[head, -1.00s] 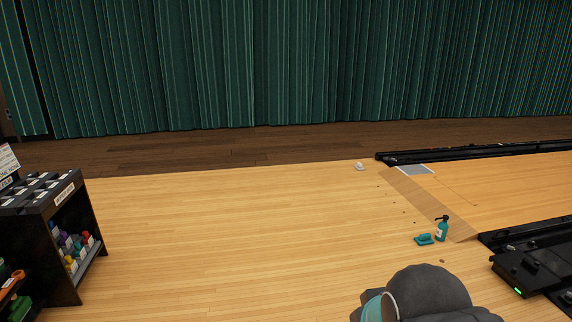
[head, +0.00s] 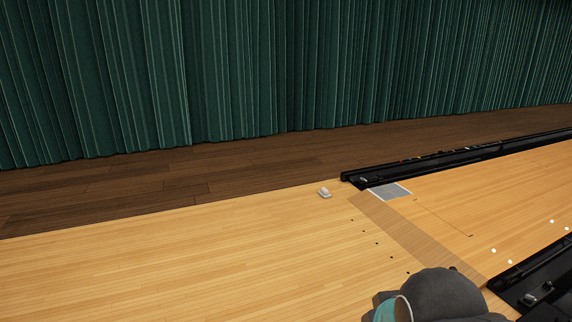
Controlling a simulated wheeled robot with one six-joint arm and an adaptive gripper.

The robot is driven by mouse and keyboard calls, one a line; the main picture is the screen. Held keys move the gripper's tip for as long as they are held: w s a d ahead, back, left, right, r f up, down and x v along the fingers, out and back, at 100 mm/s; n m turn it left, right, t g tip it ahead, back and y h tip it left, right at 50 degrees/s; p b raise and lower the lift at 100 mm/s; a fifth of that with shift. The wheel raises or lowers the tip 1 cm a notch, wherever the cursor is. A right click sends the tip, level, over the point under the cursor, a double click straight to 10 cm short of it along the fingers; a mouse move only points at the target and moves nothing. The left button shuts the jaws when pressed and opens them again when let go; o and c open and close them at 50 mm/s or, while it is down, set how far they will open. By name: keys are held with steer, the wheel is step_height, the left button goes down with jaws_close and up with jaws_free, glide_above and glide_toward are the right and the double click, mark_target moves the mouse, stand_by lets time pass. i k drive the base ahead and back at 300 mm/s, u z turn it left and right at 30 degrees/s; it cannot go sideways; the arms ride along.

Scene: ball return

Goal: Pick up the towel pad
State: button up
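A flat grey rectangle with a pale border (head: 389,191) lies on the lane beside the far gutter; it may be the towel pad, but I cannot tell. A small whitish object (head: 325,192) sits on the wooden floor to its left, too small to make out. My grey arm link with a teal band (head: 437,296) shows at the bottom, well nearer than both. My gripper is not in view.
Black gutters run along the lane, one far (head: 440,157) and one near at right (head: 545,292). Several white dots (head: 510,262) lie on the lane. The wooden floor (head: 180,265) at left is clear. A green curtain (head: 260,70) hangs behind.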

mark_target(324, 192)
steer(key=z, duration=0.15)
steer(key=i, duration=4.65)
steer(key=u, duration=0.1)
